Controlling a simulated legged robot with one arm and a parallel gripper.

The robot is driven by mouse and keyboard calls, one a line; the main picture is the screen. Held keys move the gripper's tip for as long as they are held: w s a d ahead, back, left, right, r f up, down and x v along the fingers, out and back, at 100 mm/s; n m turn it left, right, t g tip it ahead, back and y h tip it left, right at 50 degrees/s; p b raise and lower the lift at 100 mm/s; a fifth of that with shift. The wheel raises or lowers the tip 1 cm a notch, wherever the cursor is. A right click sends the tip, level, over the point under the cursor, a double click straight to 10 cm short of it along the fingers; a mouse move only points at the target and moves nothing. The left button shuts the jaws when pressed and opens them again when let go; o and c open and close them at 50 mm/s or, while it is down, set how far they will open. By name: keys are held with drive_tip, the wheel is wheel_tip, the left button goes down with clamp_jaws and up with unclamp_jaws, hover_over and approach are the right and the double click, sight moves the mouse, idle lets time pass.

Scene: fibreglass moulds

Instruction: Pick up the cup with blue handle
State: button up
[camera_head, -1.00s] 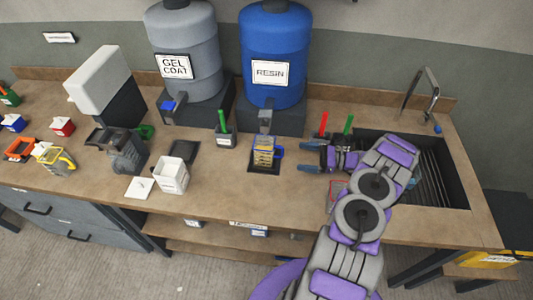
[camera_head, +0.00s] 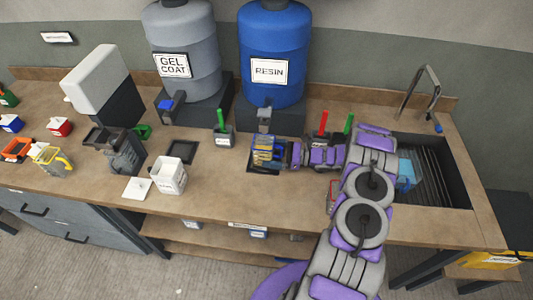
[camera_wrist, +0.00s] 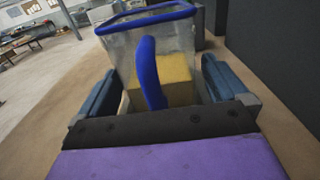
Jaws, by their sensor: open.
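The cup (camera_head: 264,145) stands on the worktop below the resin drum's tap. In the wrist view the cup (camera_wrist: 185,52) is clear-walled, with a blue rim, a blue handle (camera_wrist: 149,72) and yellow contents. My gripper (camera_head: 270,155) has reached the cup from the right. In the wrist view my gripper (camera_wrist: 165,92) is open, with one finger on each side of the handle and the lower cup. The handle points toward my palm. I cannot tell whether the fingers touch the cup walls.
The blue resin drum (camera_head: 275,50) and its tap (camera_head: 264,117) are just behind the cup. A white bucket (camera_head: 169,176) is further left. A sink (camera_head: 440,175) lies to the right.

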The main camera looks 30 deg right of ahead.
drive_tip(key=shift+w+a, duration=0.2)
drive_tip(key=shift+a, duration=0.1)
drive_tip(key=shift+c, duration=0.2)
drive_tip(key=shift+d, duration=0.1)
drive_tip(key=c, duration=1.2)
drive_tip(key=shift+r, duration=0.1)
